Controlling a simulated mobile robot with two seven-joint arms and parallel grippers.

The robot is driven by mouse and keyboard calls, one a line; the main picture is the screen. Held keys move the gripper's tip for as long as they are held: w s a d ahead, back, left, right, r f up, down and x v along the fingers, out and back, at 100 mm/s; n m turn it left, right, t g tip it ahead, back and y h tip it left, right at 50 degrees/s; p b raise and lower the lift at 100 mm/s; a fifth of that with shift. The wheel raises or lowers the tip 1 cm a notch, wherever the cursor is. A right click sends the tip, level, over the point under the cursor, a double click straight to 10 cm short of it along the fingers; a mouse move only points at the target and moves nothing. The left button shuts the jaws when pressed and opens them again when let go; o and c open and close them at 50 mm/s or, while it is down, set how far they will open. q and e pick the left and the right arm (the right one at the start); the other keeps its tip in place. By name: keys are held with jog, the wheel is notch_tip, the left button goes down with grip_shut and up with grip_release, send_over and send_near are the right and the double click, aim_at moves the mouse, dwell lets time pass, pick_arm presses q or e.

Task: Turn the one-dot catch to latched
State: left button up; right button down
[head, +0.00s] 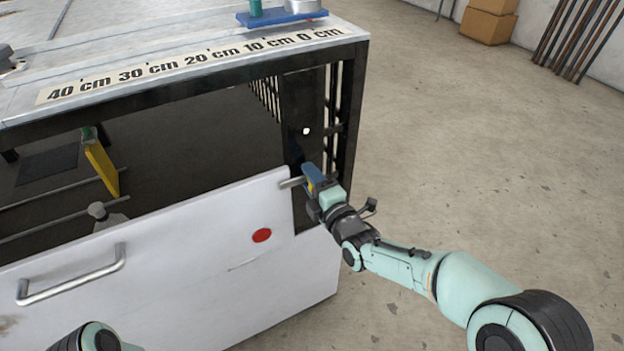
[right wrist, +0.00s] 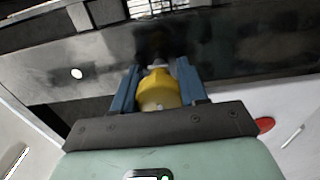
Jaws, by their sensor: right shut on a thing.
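The one-dot catch shows as a yellow knob (right wrist: 158,92) between my right fingers in the right wrist view. In the head view only a sliver of yellow shows beside the blue fingers. A short grey bar (head: 291,183) sticks out left from there, at the top right corner of the white panel (head: 180,240). One white dot (head: 306,131) marks the dark post above it; the dot also shows in the right wrist view (right wrist: 76,73). My right gripper (head: 310,178) is shut on the yellow knob. My left gripper is out of view; only part of that arm shows.
The panel has a metal handle (head: 72,275) and a red spot (head: 262,235). Above is a bench top with a centimetre scale (head: 195,63). A yellow plate (head: 102,167) and rods lie inside the frame.

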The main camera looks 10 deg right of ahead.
jog(key=shift+a, duration=0.3)
jog(key=c, duration=0.6)
grip_release()
jog(key=shift+s, duration=0.1)
jog(key=shift+d, duration=0.1)
jog(key=shift+s+d, duration=0.25)
jog(key=shift+s, duration=0.2)
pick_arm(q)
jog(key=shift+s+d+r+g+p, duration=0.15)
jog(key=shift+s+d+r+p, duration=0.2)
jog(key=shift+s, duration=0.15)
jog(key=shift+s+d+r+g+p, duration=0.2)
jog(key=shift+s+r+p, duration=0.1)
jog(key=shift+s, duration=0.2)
pick_arm(e)
jog(key=v, duration=1.2)
jog(key=shift+s, duration=0.15)
